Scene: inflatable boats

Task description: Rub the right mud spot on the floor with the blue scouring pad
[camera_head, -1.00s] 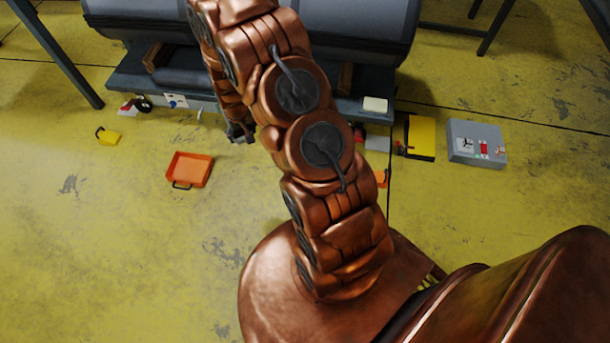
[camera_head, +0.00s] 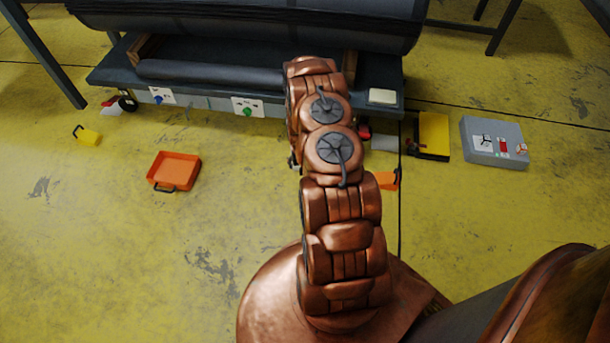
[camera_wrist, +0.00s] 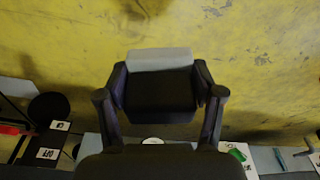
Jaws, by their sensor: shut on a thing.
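My gripper (camera_wrist: 160,92) is shut on a block-like pad (camera_wrist: 160,60) in the wrist view. The pad shows a pale grey-blue strip above a dark part; it looks like the scouring pad, though its blue is weak in this light. It is held above the yellow floor, and I cannot tell its height. In the head view my arm hides the pad and nearly all of the gripper. Dark smudges show on the floor in the wrist view, one at the top (camera_wrist: 135,8) and a fainter one to the right (camera_wrist: 262,60). I cannot tell which are mud and which are wear or shadow.
A dark bench (camera_head: 215,88) with a roll stands at the back. An orange tray (camera_head: 174,170) and a yellow padlock-like thing (camera_head: 87,137) lie left on the floor. A yellow panel (camera_head: 432,136) and a grey case (camera_head: 494,141) lie right. Left floor is mostly clear.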

